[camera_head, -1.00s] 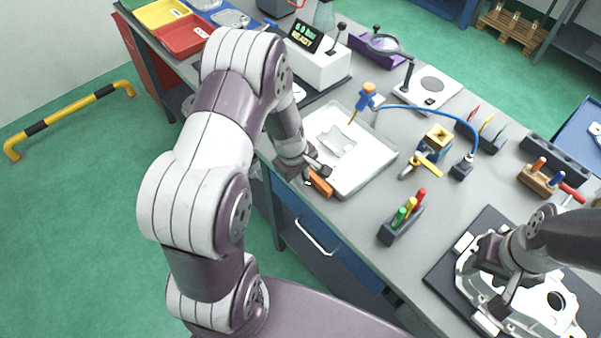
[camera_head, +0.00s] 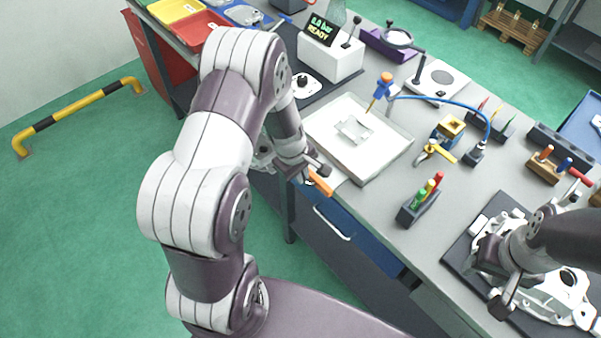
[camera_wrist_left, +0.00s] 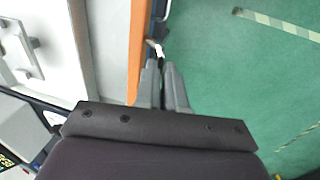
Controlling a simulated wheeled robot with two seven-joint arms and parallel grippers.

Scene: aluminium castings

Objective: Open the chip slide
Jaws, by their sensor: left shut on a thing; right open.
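The chip slide shows as an orange front bar (camera_head: 320,184) at the near-left side of a white tray (camera_head: 358,136). In the left wrist view the orange bar (camera_wrist_left: 137,50) runs beside my fingers, with a pale flat strip between it and the tray. My left gripper (camera_head: 311,173) is shut at the bar; in the wrist view its fingers (camera_wrist_left: 164,62) are close together, with a small pale piece at the tips. The exact grip is partly hidden. My right gripper (camera_head: 490,279) is open over a pale aluminium casting (camera_head: 561,298).
A blue-handled tool (camera_head: 383,88) stands at the tray's far side. A block of coloured pens (camera_head: 419,205) and a yellow-handled valve (camera_head: 437,148) stand right of it. A drawer (camera_head: 335,222) lies below the bench edge.

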